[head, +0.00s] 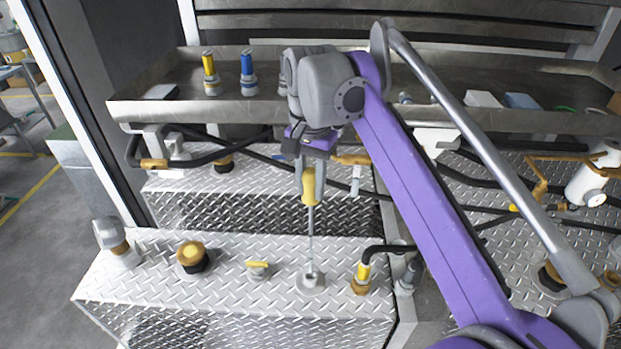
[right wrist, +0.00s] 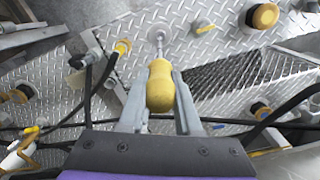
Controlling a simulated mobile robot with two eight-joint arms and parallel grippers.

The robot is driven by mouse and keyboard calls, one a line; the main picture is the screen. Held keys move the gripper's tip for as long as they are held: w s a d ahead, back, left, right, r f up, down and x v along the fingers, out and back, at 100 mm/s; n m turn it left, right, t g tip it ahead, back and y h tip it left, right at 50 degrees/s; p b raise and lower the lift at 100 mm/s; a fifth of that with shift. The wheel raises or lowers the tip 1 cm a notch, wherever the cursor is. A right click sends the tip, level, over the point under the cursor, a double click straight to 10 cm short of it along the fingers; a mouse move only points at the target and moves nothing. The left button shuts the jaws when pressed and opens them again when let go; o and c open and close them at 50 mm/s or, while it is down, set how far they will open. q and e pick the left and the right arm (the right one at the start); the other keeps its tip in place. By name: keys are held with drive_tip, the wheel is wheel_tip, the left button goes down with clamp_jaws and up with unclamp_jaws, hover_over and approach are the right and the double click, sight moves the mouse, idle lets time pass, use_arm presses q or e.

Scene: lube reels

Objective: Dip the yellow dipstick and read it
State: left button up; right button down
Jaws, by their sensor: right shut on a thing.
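The yellow dipstick (head: 309,188) hangs upright from my right gripper (head: 308,172), which is shut on its yellow handle. In the right wrist view the handle (right wrist: 160,86) sits between the two fingers of the gripper (right wrist: 160,105). The thin metal rod runs down to a round metal port (head: 311,281) on the diamond-plate top. The rod's lower end meets the port opening; I cannot tell how deep it sits. The port also shows in the right wrist view (right wrist: 158,36). My left gripper is not in view.
Near the port are a small yellow-handled valve (head: 258,268), a yellow-brown cap (head: 191,256) and a yellow fitting with a black hose (head: 361,278). A metal shelf (head: 160,108) behind holds a yellow-topped fitting (head: 210,74) and a blue-topped fitting (head: 247,70). Black hoses run behind the port.

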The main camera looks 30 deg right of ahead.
sight(310, 201)
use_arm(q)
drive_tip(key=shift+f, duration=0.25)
use_arm(e)
drive_tip(key=shift+f, duration=0.45)
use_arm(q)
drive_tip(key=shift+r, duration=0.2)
use_arm(e)
drive_tip(key=shift+w+f, duration=0.1)
drive_tip(key=shift+f, duration=0.2)
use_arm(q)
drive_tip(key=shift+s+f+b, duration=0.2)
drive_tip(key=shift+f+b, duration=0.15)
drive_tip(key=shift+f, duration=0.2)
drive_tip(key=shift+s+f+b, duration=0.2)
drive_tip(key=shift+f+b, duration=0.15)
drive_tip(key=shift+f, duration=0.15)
use_arm(e)
drive_tip(key=shift+f, duration=1.4)
drive_tip(key=shift+f, duration=0.15)
